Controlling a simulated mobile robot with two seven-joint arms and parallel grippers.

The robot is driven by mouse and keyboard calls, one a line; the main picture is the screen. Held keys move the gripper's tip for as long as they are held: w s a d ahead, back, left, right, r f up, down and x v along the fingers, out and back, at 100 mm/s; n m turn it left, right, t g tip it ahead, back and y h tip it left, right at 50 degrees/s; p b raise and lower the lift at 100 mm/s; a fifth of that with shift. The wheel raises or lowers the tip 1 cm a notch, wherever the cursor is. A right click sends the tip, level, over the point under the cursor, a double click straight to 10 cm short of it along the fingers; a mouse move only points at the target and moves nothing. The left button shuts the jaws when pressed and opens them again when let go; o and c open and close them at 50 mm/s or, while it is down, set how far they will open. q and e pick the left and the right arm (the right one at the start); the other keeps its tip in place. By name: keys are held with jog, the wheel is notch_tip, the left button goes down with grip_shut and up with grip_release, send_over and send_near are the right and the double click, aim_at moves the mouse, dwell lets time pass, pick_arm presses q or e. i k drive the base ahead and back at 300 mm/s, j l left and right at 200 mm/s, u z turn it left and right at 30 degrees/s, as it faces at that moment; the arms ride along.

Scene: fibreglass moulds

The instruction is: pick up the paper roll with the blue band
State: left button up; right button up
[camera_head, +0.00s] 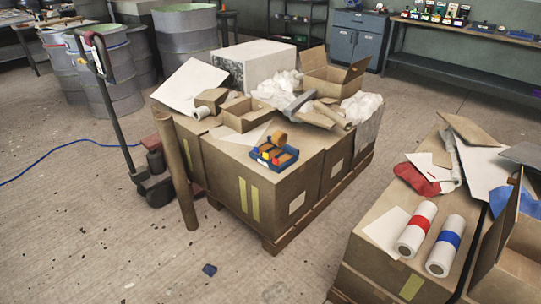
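The paper roll with the blue band (446,246) is a white cylinder lying on top of the cardboard box (371,246) at the lower right. Its near end faces me and shows a dark core. A similar white roll with a red band (417,228) lies just left of it, roughly parallel, with a small gap. Neither gripper is in the head view, so nothing is seen touching either roll.
An open cardboard box (521,262) stands close to the right of the blue-banded roll. Flat sheets and a red-and-white cloth (418,178) lie behind the rolls. A cluttered pallet of boxes (272,207) stands centre. Floor (110,255) is mostly clear at lower left.

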aim_at(438, 263)
jog(key=z, duration=1.45)
jog(key=i+j, duration=0.35)
jog(key=i+j+u, duration=0.1)
jog(key=i+j, duration=0.2)
jog(key=i, duration=0.2)
jog(key=i+j, duration=0.3)
jog(key=i, duration=0.15)
